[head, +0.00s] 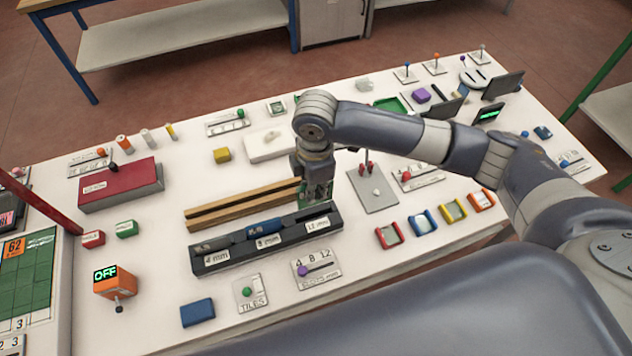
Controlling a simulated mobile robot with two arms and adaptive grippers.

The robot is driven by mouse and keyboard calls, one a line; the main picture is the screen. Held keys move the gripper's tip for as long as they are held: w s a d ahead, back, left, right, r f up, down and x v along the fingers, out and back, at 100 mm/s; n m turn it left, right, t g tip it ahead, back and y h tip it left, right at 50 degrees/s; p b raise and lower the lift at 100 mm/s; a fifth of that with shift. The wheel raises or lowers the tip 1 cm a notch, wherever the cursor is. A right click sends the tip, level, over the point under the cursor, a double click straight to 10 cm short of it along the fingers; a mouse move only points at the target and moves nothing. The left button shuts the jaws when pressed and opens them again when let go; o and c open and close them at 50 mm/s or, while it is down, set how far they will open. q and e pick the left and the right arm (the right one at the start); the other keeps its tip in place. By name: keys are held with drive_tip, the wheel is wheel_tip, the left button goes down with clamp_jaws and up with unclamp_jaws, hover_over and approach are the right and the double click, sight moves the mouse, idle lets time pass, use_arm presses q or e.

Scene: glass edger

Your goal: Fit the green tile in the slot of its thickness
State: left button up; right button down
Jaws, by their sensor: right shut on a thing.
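A dark slot rack (210,264) stands near the middle of the table, with labels reading 4 mm, 8 mm and 12 mm from left to right. My right gripper (314,196) points down over the rack's right end, by the 12 mm label. It is shut on a green piece, probably the green tile (318,188), which is mostly hidden by the fingers. I cannot tell whether the tile is inside the slot or just above it. A blue piece (266,228) lies along the rack's middle section. My left gripper is not in view.
Wooden rails (235,206) lie just behind the rack. A tiles panel (251,293) and a slider panel (316,268) lie in front, with a blue block (198,312) at left. Coloured frames (421,221) stand to the right. A red box (120,186) stands at the left.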

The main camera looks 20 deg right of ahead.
sight(314, 210)
drive_tip(key=shift+a, duration=0.15)
drive_tip(key=shift+r+p, duration=0.15)
drive_tip(key=shift+p, duration=0.3)
drive_tip(key=shift+f, duration=0.2)
wheel_tip(314, 210, down, 2)
drive_tip(key=shift+b, duration=0.5)
wheel_tip(314, 210, down, 3)
drive_tip(key=shift+r+b, duration=0.2)
drive_tip(key=shift+b, duration=0.3)
drive_tip(key=shift+f+b, duration=0.6)
drive_tip(key=shift+f, duration=1.25)
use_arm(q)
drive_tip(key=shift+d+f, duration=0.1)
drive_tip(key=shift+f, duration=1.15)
use_arm(e)
drive_tip(key=shift+f, duration=0.5)
drive_tip(key=shift+f, duration=0.35)
drive_tip(key=c, duration=1.6)
unclamp_jaws()
